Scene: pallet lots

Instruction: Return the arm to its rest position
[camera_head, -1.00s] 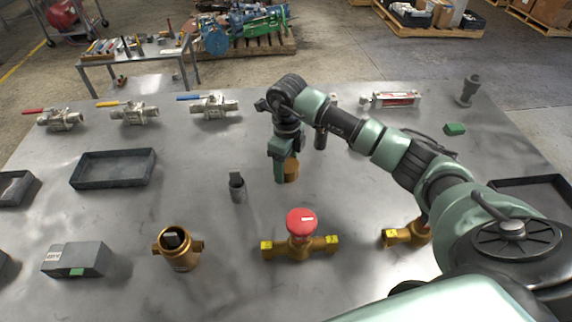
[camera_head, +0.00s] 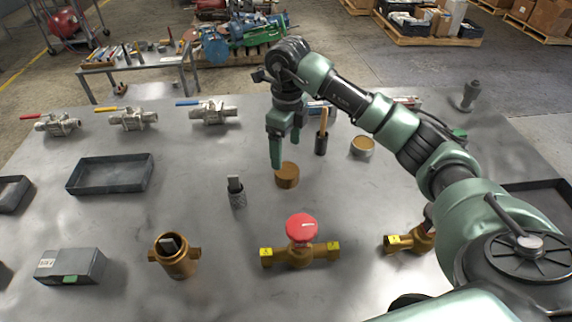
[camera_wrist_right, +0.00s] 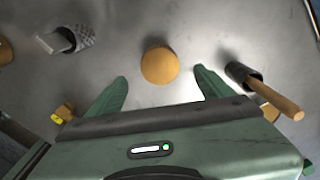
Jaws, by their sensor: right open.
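My right arm reaches in from the right in the head view. Its gripper (camera_head: 284,148) points down over the table (camera_head: 215,240), a little above and behind a small brown round piece (camera_head: 287,176). In the wrist view the gripper (camera_wrist_right: 160,92) is open, its two green fingers apart with nothing between them. The round piece (camera_wrist_right: 159,66) lies on the table beyond the fingertips, apart from them. My left gripper does not show.
A dark cup with a wooden handle (camera_head: 322,132) and a round tin (camera_head: 362,145) stand close to the gripper. A knurled holder (camera_head: 237,192), a red-topped brass valve (camera_head: 301,230) and a brass fitting (camera_head: 175,256) stand nearer. Bare table lies left of the gripper.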

